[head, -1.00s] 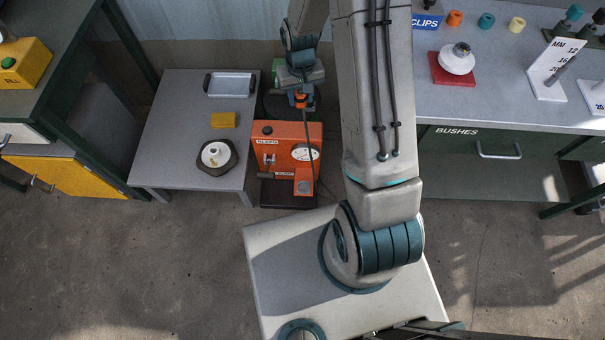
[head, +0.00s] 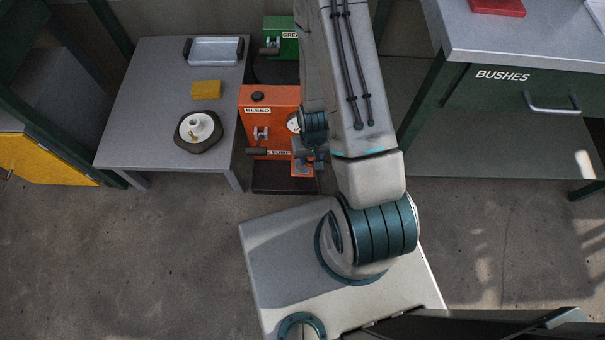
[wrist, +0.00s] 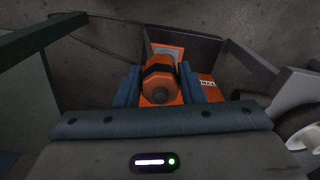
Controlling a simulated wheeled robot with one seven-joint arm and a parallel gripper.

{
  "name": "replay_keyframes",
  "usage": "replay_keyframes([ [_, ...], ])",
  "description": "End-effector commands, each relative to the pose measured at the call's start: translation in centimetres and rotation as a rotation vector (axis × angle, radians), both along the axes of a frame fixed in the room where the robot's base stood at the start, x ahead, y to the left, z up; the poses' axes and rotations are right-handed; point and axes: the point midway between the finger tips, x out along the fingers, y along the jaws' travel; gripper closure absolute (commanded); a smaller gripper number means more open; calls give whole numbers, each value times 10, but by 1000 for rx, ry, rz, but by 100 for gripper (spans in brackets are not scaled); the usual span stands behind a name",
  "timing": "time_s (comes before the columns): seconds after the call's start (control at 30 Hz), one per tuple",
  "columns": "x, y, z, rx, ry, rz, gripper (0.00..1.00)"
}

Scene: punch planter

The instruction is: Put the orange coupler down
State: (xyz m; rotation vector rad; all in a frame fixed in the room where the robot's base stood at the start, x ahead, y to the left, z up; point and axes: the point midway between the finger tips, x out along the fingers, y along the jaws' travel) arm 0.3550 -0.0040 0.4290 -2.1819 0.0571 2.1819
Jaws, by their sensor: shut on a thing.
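The orange coupler (wrist: 157,88) shows in the wrist view as a short orange cylinder with a black band and a dark round end. It sits between the two blue fingers of my gripper (wrist: 159,84), which is shut on it. Orange surfaces of the pump unit (wrist: 206,88) show behind and beside it. In the head view my gripper (head: 308,157) is low over the front right of the orange pump unit (head: 258,125). The coupler cannot be made out there. I cannot tell whether the coupler touches anything below.
A grey side table (head: 140,105) left of the pump holds a metal tray (head: 214,51), a yellow block (head: 206,90) and a white flanged part on a dark base (head: 198,128). A green unit (head: 281,38) stands behind. The BUSHES bench (head: 540,40) is at right.

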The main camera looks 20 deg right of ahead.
Motion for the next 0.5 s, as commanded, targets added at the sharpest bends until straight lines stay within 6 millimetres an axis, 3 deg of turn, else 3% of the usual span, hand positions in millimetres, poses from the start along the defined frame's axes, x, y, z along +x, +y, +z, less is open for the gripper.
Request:
replay_keyframes([
  [0.03,-11,-1,-27,-2,6,-3,96],
  [0.13,-24,-2,-49,-7,5,-8,96],
  [0.33,-39,-3,-68,-13,1,-13,96],
  [0.5,-24,-2,-81,-14,-4,-13,96],
])
